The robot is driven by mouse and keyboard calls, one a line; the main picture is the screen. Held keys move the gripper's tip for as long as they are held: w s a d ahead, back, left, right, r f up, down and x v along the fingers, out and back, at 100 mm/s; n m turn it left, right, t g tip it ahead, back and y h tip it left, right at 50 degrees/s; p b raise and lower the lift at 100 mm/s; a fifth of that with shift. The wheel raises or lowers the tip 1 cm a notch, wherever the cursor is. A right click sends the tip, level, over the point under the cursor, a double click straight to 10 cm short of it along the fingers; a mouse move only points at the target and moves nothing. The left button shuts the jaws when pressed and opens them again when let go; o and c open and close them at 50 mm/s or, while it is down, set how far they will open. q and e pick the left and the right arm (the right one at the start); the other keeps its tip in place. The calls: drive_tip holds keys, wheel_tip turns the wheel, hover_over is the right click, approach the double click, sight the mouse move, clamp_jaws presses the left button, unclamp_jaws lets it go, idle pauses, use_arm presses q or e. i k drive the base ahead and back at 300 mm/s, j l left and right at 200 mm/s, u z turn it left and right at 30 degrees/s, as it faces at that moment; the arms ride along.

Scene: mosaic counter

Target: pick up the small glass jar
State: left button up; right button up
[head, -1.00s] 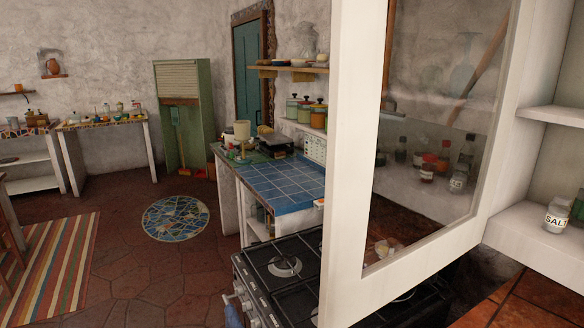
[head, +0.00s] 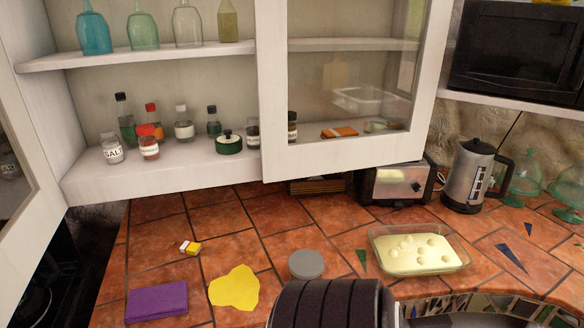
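Several small glass jars and bottles stand on the lower shelf (head: 190,172) of the open white wall cabinet. A salt jar (head: 112,150) with a white label stands at the left. A red-lidded jar (head: 149,148) stands beside it, with another red-topped one behind. A white-labelled jar (head: 184,125) and a dark-capped bottle (head: 214,122) stand further right. A jar (head: 253,134) is partly hidden by the cabinet door frame. I cannot tell which jar is the one named. Neither gripper shows.
A toaster (head: 395,184) and kettle (head: 470,176) stand behind.

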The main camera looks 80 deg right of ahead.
sight(302, 264)
drive_tip(key=z, duration=2.45)
